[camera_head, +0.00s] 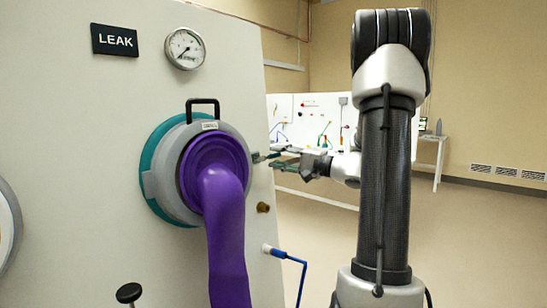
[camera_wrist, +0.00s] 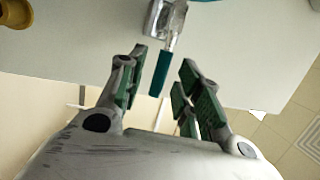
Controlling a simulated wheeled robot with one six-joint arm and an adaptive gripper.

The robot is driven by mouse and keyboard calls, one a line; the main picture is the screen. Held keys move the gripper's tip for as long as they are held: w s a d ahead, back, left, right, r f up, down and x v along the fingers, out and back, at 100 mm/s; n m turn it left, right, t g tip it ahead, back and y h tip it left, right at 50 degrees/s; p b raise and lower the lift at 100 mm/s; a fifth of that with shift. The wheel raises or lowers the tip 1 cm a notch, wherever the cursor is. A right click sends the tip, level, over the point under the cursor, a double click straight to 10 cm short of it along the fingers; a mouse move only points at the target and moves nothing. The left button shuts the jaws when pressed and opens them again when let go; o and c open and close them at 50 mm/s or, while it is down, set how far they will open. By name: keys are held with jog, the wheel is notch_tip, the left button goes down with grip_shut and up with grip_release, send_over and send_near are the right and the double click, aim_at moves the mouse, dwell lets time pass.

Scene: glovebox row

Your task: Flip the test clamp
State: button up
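The test clamp is a metal latch (camera_wrist: 160,18) with a teal handle (camera_wrist: 168,62), mounted on the pale panel face in the wrist view. In the head view the clamp (camera_head: 260,157) shows as a small piece at the right rim of the round port. My gripper (camera_wrist: 164,80) is open, with green-padded fingers on either side of the handle's end in the picture. I cannot tell whether the handle lies fully between the pads. No finger visibly touches it. In the head view my gripper (camera_head: 284,160) is beside the clamp, to its right.
A purple glove (camera_head: 226,235) hangs from the grey port ring (camera_head: 157,180). A gauge (camera_head: 185,48) and a LEAK sign (camera_head: 114,40) are above. A brass fitting (camera_head: 263,207) and a blue hose (camera_head: 303,275) are below the clamp. Open floor lies to the right.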

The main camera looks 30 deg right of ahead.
jog(key=shift+x, duration=1)
grip_shut()
